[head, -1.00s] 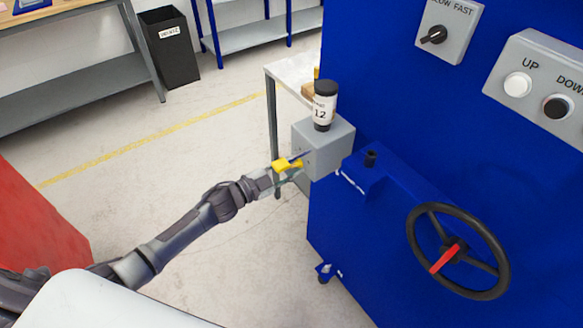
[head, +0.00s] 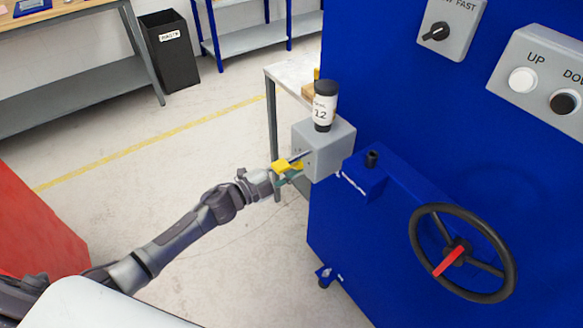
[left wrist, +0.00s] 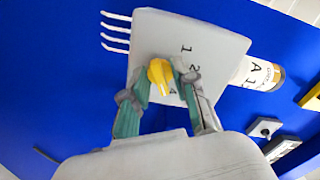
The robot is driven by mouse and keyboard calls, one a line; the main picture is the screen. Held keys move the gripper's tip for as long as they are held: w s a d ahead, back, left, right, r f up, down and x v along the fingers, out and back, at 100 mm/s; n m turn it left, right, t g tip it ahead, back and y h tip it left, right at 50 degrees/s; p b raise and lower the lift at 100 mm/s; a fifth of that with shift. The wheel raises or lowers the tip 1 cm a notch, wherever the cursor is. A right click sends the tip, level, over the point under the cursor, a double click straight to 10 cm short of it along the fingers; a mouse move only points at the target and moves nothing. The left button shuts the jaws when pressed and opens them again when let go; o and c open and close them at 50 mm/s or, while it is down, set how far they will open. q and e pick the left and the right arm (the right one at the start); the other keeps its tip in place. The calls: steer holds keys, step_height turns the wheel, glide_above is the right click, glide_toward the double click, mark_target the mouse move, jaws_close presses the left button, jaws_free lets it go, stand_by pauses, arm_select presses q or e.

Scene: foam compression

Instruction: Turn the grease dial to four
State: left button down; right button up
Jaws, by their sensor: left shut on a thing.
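The grease dial is a yellow knob (left wrist: 160,76) on the face of a grey box (left wrist: 205,42), with printed numbers beside it; 1, 2 and 4 can be read in the left wrist view. The grey box (head: 325,150) is fixed to the left side of the blue machine in the head view. My left gripper (left wrist: 162,82) has its fingers on either side of the yellow knob and is shut on it. In the head view the left gripper (head: 290,167) is at the box's front face. The knob's exact pointing is hard to tell. My right gripper is not in view.
The blue machine (head: 375,80) carries a handwheel (head: 463,252) with a red handle, a speed switch (head: 436,34) and buttons (head: 523,80). A black waste bin (head: 170,50) stands behind.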

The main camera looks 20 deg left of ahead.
arm_select(q)
steer(key=shift+f, duration=0.1)
steer(key=c, duration=1.2)
jaws_free()
steer(key=shift+c, duration=0.2)
steer(key=v, duration=1.2)
steer(key=shift+a, duration=0.1)
